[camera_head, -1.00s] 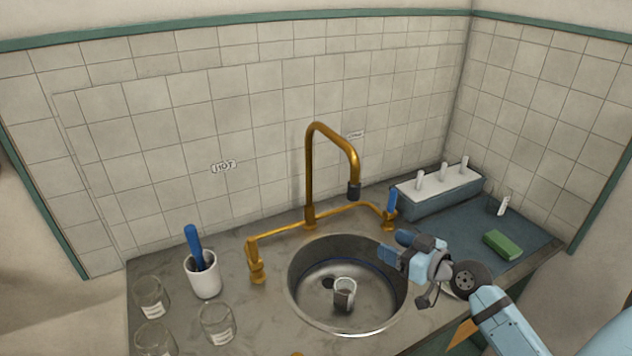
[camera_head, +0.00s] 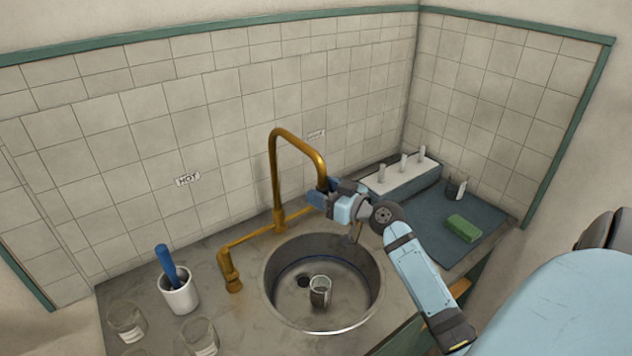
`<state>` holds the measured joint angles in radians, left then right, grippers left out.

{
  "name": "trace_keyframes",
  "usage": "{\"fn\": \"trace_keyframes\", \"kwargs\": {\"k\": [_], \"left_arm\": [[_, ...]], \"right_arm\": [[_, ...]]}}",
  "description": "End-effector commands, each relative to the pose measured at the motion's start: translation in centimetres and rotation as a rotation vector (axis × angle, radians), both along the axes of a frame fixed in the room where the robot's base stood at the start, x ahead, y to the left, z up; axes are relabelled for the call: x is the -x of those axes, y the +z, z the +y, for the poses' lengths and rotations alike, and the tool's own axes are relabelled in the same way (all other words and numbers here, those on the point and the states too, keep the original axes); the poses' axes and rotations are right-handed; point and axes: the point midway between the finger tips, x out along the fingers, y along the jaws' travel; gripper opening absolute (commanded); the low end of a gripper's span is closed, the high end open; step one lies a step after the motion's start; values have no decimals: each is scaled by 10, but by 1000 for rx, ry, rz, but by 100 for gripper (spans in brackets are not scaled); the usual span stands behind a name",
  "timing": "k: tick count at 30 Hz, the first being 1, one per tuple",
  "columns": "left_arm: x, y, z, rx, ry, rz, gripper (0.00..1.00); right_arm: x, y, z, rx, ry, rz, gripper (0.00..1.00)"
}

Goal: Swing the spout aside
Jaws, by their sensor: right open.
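The brass spout (camera_head: 298,143) rises from the tap bridge behind the sink, arches over and comes down to the right. Its lower end is partly hidden by my right gripper (camera_head: 322,193), which is open at the spout's down-turned end. I cannot tell whether the fingers touch the spout or stand around it. The round steel sink (camera_head: 342,318) lies below, with a small glass (camera_head: 320,291) standing in it. The blue tap handle on the right is hidden behind my gripper. My left gripper is not in view.
A white mug (camera_head: 180,296) with a blue-handled tool stands left of the sink, near glass jars (camera_head: 127,321). On the right, a dark mat (camera_head: 483,241) holds a green sponge (camera_head: 463,228), and a box with white pegs (camera_head: 402,177) stands behind. Tiled walls close off the back and right.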

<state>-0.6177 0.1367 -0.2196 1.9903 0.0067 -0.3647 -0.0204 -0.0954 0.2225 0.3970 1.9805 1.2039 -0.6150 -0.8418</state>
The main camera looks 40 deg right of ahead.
Motion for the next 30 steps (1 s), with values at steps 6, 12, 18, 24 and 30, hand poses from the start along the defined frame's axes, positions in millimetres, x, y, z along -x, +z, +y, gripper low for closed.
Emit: {"fn": "trace_keyframes", "kwargs": {"k": [6, 12, 18, 24, 30], "left_arm": [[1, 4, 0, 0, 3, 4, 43], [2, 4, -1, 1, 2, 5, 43], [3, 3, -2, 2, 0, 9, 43], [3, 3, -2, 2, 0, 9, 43], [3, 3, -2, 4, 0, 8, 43]], "right_arm": [[-18, 0, 4, 0, 0, 0, 57], [-19, -1, 4, 0, 0, 1, 57], [-19, -1, 4, 0, 0, 1, 34], [-19, -1, 4, 0, 0, 1, 0], [-21, -1, 5, 0, 0, 1, 0]]}}
